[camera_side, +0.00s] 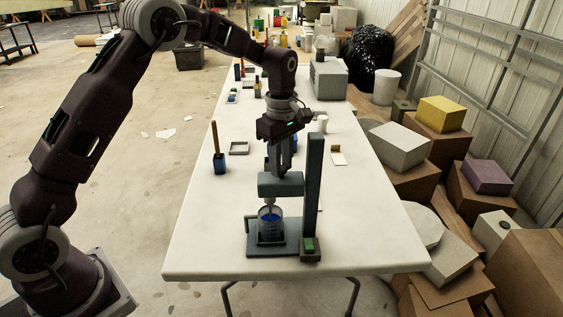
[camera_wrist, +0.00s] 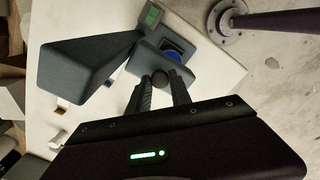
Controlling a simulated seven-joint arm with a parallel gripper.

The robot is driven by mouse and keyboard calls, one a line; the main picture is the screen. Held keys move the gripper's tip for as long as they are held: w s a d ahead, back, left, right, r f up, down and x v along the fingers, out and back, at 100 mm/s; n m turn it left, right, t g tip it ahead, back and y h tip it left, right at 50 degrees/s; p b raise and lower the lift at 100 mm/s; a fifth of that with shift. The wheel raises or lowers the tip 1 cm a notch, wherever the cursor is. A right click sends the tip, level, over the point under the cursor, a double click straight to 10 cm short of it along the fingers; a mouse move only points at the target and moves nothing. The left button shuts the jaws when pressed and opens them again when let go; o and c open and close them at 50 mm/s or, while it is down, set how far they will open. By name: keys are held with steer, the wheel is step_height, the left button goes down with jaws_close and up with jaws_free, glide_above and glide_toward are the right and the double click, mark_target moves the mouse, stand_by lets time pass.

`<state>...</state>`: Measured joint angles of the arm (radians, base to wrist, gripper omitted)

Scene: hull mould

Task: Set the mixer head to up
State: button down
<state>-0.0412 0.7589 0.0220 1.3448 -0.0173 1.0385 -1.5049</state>
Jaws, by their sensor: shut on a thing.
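The mixer stands near the front edge of the white table. Its grey-blue head (camera_side: 281,185) is a block low on the tall upright column (camera_side: 313,185), just above a clear cup (camera_side: 269,220) with blue contents. A thin shaft runs down from the head into the cup. My gripper (camera_side: 283,165) points down at the top of the head, fingers close together. In the wrist view my gripper (camera_wrist: 160,84) is shut on a dark round knob (camera_wrist: 160,76) above the head. The column (camera_wrist: 88,62) also shows there, and blue shows past the head (camera_wrist: 148,56).
A green switch box (camera_side: 309,246) sits at the column's foot. A blue holder (camera_side: 219,163) with a wooden stick stands left, near a small tray (camera_side: 240,148). A grey box (camera_side: 328,78) is at the back. Boxes crowd the floor right of the table (camera_side: 200,225).

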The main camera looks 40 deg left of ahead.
steer(key=shift+r, duration=0.1)
step_height(320, 180, up, 10)
steer(key=shift+r, duration=0.15)
steer(key=shift+w, duration=0.1)
steer(key=c, duration=1.4)
jaws_free()
steer(key=shift+c, duration=0.2)
steer(key=shift+o, duration=1.4)
step_height(320, 180, up, 7)
